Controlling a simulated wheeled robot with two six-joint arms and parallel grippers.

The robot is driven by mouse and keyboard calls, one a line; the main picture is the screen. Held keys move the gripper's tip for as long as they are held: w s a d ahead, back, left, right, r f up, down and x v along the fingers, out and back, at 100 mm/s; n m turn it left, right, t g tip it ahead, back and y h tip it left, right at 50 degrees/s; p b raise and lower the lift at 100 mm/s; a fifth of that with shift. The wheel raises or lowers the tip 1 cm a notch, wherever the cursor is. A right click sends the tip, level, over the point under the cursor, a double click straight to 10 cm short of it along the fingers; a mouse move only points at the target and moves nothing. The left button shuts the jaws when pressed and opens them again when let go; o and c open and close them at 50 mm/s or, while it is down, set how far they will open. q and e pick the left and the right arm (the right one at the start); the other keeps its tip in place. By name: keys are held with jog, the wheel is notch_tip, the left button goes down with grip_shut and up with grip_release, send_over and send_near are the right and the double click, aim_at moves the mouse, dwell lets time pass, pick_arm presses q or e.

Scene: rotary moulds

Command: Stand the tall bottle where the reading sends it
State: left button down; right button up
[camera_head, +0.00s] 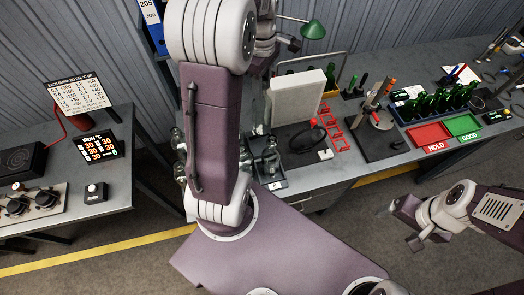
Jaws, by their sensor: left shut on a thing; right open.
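Several green bottles stand in a blue crate (408,119) on the right bench; which is the tall bottle I cannot tell. More green bottle shapes (353,84) stand further left. A red HOLD tray (431,137) and a green GOOD tray (464,126) lie before the crate. A dark display headed IRON °C (97,147) on the left bench reads several 30s. My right gripper (400,226) is open and empty, over the floor before the bench.
A pale upright panel (296,97) and red racking (332,126) stand mid-bench. Beside them is a stand with a round plate (377,119). A printed number card (80,94) stands on the left bench. My arm hides the bench's left part.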

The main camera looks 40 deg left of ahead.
aim_at(262, 113)
pick_arm(q)
notch_tip(262, 113, down, 2)
jog(key=shift+s+f, duration=0.1)
pick_arm(e)
jog(key=shift+s+f, duration=0.15)
jog(key=shift+f, duration=0.5)
pick_arm(q)
jog(key=shift+s+f, duration=0.1)
jog(key=shift+f, duration=0.2)
notch_tip(262, 113, down, 5)
jog(key=shift+r+p, duration=0.2)
jog(key=shift+p, duration=0.1)
jog(key=shift+f, duration=0.5)
notch_tip(262, 113, down, 3)
jog(key=shift+f+p, duration=0.1)
jog(key=shift+p, duration=0.25)
jog(key=shift+f, duration=0.25)
pick_arm(e)
jog(key=shift+r, duration=0.7)
pick_arm(q)
jog(key=c, duration=1)
grip_release()
